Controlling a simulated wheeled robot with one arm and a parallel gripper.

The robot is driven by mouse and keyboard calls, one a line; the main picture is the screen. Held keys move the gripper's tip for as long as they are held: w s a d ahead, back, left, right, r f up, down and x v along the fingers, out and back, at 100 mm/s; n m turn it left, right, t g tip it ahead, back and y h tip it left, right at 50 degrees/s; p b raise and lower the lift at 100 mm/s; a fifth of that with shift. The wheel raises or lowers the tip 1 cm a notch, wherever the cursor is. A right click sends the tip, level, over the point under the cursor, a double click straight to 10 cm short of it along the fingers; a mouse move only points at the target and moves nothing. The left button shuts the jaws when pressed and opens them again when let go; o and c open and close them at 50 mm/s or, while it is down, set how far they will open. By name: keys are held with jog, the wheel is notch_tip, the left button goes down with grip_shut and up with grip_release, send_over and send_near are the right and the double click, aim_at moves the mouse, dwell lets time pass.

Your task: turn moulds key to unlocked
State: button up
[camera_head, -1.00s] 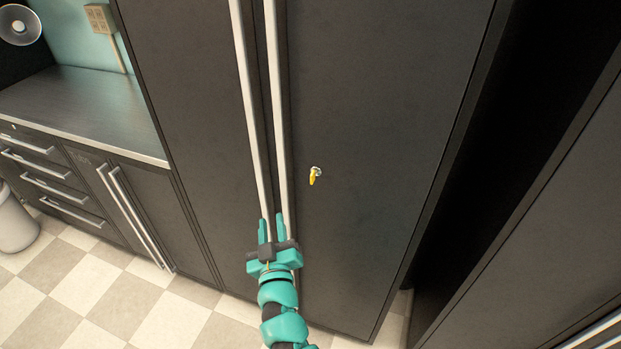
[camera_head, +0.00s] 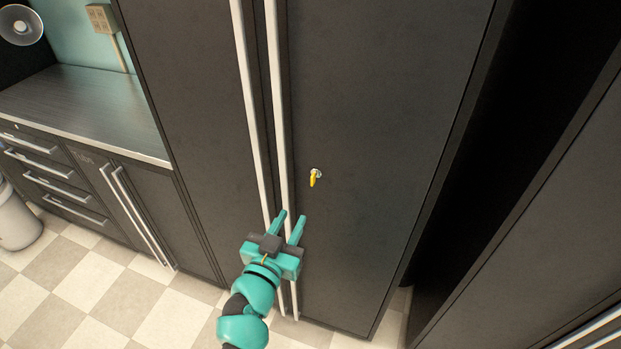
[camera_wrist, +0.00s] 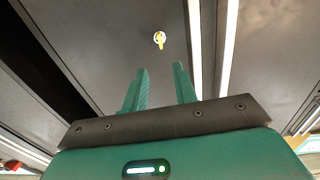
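A small yellow key (camera_head: 314,179) sits in a round silver lock on the right door of a tall dark cabinet (camera_head: 370,120). The key hangs roughly downward. It also shows in the wrist view (camera_wrist: 159,41), beyond the fingertips and roughly between their lines. My teal gripper (camera_head: 291,217) is open and empty, below and a little left of the key in the head view. It is apart from the key. Its two fingers (camera_wrist: 160,80) point toward the door in the wrist view.
Two long silver door handles (camera_head: 275,110) run beside the key, close to my gripper. A counter (camera_head: 75,105) with drawers stands at the left, with a pale bin (camera_head: 15,220) by it. Another dark cabinet (camera_head: 550,230) stands at the right. Checkered floor shows at lower left.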

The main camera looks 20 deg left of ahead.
aim_at(311, 181)
jog(key=w+p, duration=0.2)
jog(key=w, duration=0.4)
jog(key=w+p, duration=0.2)
jog(key=w, duration=0.4)
jog(key=shift+w+d, duration=0.2)
jog(key=shift+w, duration=0.2)
grip_shut()
